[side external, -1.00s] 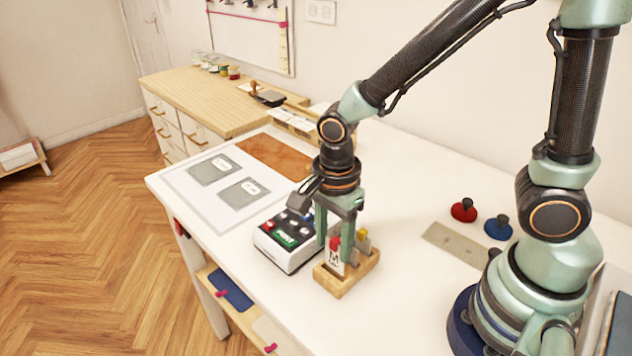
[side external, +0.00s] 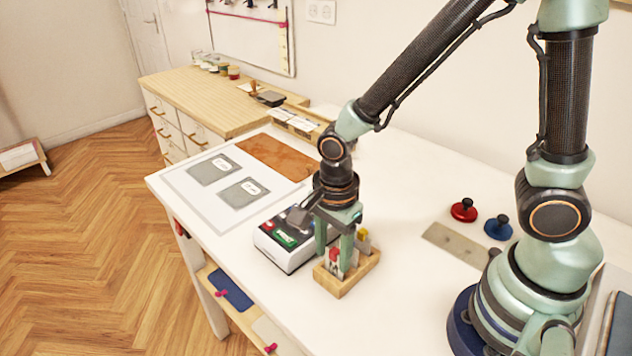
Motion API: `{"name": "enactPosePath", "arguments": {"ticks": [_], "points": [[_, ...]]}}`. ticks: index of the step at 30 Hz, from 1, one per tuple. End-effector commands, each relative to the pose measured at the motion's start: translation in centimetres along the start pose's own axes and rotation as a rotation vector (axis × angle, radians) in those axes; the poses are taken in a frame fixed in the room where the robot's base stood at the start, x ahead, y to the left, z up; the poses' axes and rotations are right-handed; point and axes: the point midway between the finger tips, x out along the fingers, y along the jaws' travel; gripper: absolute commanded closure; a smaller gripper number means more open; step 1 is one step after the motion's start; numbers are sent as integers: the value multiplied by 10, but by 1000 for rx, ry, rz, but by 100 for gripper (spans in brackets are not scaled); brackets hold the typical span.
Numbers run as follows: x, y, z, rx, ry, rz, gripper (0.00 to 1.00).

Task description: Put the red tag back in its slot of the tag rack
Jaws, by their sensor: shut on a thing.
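The wooden tag rack (side external: 341,289) stands on the white table, in front of and to the right of a small device. The red tag (side external: 334,254), a pale plate with a red top, is upright at the rack's left end. My gripper (side external: 334,262) points down over the rack and is shut on the red tag, with one finger on each side. The tag's lower part is down at the rack; the fingers and rack hide its bottom edge, so I cannot tell how deep it sits.
A yellow-topped tag (side external: 363,237) stands in the rack just right of my gripper. The device with coloured buttons (side external: 285,241) is close on the left. A red knob (side external: 463,210), a blue knob (side external: 498,228) and a flat metal plate (side external: 455,244) lie to the right. The front table is clear.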

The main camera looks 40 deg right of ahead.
Motion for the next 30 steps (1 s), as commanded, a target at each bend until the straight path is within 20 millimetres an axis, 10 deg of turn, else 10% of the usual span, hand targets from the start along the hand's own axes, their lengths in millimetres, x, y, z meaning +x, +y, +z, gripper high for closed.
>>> {"name": "enactPosePath", "arguments": {"ticks": [16,17,19,30], "points": [[6,0,0,0,0,0,100],[6,0,0,0,0,0,36],[6,0,0,0,0,0,12],[3,0,0,0,-1,-1,12]]}}
